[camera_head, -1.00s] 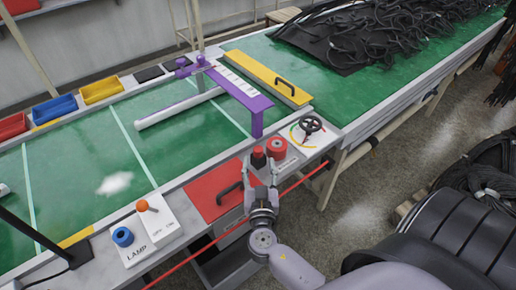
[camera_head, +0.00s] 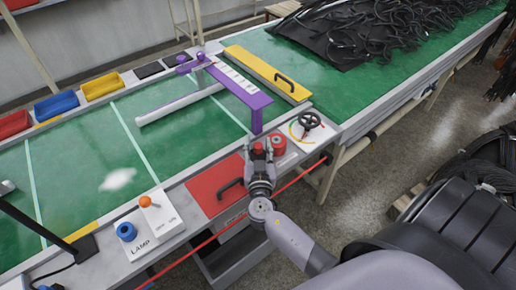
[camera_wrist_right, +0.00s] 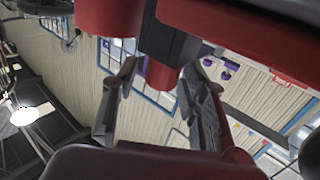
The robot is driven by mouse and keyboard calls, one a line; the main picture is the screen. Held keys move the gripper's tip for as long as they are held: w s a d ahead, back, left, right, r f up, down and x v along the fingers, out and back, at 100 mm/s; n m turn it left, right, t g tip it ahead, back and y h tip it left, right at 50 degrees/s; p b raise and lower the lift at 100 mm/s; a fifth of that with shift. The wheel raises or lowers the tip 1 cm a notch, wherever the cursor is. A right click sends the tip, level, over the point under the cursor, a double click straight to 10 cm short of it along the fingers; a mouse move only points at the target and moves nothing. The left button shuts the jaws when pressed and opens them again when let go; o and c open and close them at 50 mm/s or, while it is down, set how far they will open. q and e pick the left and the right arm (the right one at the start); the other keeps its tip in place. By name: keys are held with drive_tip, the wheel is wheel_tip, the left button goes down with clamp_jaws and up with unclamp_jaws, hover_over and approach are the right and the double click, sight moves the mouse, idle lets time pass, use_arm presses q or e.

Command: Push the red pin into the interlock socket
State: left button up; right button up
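The red pin (camera_head: 258,147) stands upright on the console, with a dark collar or socket below its red top. It also shows in the right wrist view as a red cylinder (camera_wrist_right: 164,78) under a dark block (camera_wrist_right: 172,40). My right gripper (camera_head: 260,163) is just in front of it in the head view and hides its lower part. In the wrist view the right gripper (camera_wrist_right: 162,75) is open, one finger on each side of the red cylinder, with visible gaps. How deep the pin sits cannot be told. My left gripper is not in view.
A wider red knob (camera_head: 278,144) stands close to the right of the pin. A black handwheel (camera_head: 309,120) is farther right. A red plate with a black handle (camera_head: 215,190) lies to the left. A purple bracket (camera_head: 240,90) rises behind. A red rod (camera_head: 300,176) runs along the front edge.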

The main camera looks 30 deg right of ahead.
clamp_jaws()
drive_tip(key=shift+r, duration=0.15)
idle(0.4)
